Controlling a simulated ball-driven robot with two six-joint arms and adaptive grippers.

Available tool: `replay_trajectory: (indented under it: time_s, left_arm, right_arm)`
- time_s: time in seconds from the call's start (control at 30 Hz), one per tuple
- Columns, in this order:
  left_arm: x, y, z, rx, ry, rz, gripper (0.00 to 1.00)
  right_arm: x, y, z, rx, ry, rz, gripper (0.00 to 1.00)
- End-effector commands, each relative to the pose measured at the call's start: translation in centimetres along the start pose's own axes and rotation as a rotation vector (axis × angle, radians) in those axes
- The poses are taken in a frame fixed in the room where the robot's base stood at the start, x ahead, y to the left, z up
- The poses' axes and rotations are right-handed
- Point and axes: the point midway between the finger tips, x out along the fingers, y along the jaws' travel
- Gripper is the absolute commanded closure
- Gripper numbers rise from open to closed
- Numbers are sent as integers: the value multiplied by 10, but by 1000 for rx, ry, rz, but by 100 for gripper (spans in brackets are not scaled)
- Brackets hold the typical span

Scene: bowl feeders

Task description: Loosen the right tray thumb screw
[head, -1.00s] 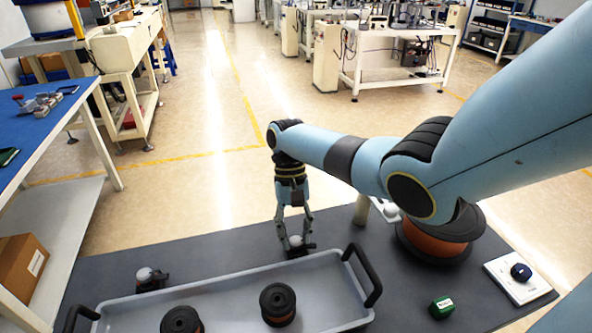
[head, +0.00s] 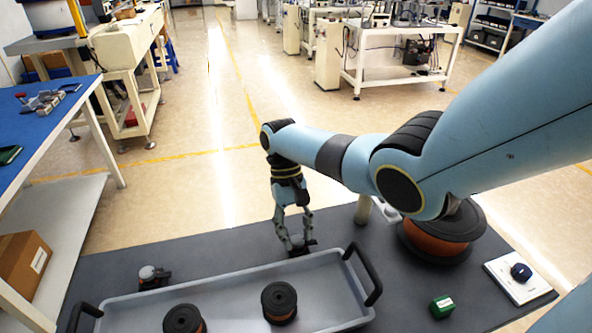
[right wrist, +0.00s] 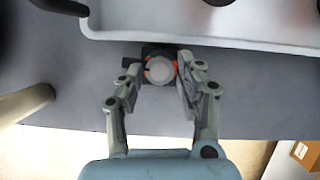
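The right thumb screw (right wrist: 160,70), a pale round knob with orange at its sides, stands on a dark clamp at the tray's far edge. The grey tray (head: 237,289) lies on the dark table. My right gripper (head: 297,244) points down over this screw, with a finger on each side. In the right wrist view the fingertips (right wrist: 160,76) are very close to the knob; I cannot tell whether they press on it. My left gripper is not in view.
Two dark spools (head: 279,302) (head: 184,321) stand in the tray. A black tray handle (head: 368,276) rises at the right. A large copper-coloured spool (head: 440,240), a green box (head: 441,307) and a white pad with a dark object (head: 521,272) lie farther right.

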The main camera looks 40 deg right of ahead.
Motion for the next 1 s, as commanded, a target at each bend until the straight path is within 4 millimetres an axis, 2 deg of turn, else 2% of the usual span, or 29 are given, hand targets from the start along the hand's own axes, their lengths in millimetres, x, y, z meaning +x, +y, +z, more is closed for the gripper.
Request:
replay_trajectory:
  time_s: [0.03, 0.1, 0.33, 0.47, 0.57, 0.8, 1.0]
  left_arm:
    - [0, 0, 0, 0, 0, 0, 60]
    - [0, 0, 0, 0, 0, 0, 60]
    - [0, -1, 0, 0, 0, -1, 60]
    - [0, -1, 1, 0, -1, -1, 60]
    - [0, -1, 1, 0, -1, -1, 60]
    - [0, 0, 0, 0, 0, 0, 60]
    - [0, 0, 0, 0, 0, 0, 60]
  right_arm:
    - [0, 0, 0, 0, 0, 0, 55]
    - [0, 0, 0, 0, -1, 0, 47]
    - [0, 0, 0, 1, -1, 0, 47]
    - [-8, 0, 0, 1, 0, 0, 47]
    - [-24, 1, -1, 0, 2, 0, 47]
    - [-78, 0, -1, 1, 3, 0, 47]
    - [-110, 0, -1, 0, 1, 0, 47]
